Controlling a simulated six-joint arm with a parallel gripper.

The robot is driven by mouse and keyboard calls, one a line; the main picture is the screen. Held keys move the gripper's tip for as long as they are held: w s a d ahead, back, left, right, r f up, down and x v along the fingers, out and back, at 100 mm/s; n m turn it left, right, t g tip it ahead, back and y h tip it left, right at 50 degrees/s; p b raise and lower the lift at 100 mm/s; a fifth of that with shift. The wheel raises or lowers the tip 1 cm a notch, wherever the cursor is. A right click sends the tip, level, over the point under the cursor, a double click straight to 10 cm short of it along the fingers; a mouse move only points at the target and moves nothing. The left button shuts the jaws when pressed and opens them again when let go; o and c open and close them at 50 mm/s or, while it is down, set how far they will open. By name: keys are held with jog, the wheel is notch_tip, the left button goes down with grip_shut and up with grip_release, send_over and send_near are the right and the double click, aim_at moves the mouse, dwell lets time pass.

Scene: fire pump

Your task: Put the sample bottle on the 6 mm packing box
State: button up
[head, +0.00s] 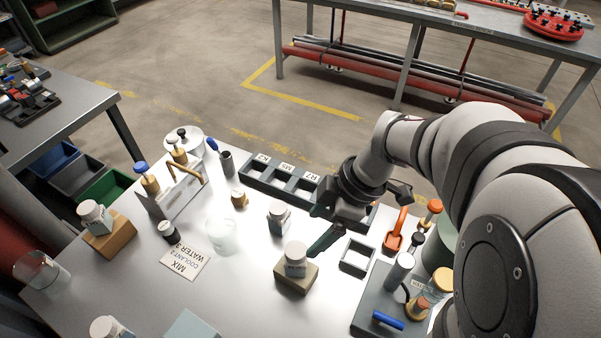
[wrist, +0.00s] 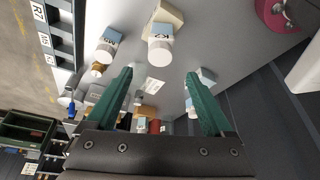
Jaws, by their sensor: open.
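Several similar white-capped bottles with grey-blue labels stand on the table; I cannot read which is the sample bottle. One bottle (head: 279,214) stands on the bare table and also shows in the wrist view (wrist: 109,38). Another bottle (head: 295,256) stands on a tan box (head: 297,281); it shows in the wrist view (wrist: 160,45) with its box (wrist: 167,14). A third bottle (head: 93,212) stands on a brown box (head: 110,241). No 6 mm marking is legible. My gripper (head: 313,233) is open and empty, its green fingers (wrist: 160,76) above the table near the first two bottles.
A dark compartment rack (head: 268,187) stands behind the gripper. A small open square tray (head: 357,256) lies to its right. A clear beaker (head: 221,237) and a sign card (head: 184,262) are to its left. Another bottle (head: 106,328) is at the front edge.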

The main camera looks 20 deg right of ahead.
jog(key=s+a+r+m+g+h, duration=0.1)
jog(key=s+a+m, duration=0.2)
jog(key=s+m, duration=0.4)
jog(key=s+a+r+m+g+h, duration=0.1)
jog(key=s+a+m, duration=0.2)
jog(key=s+m, duration=0.5)
jog(key=m, duration=0.4)
jog(key=shift+a, duration=0.4)
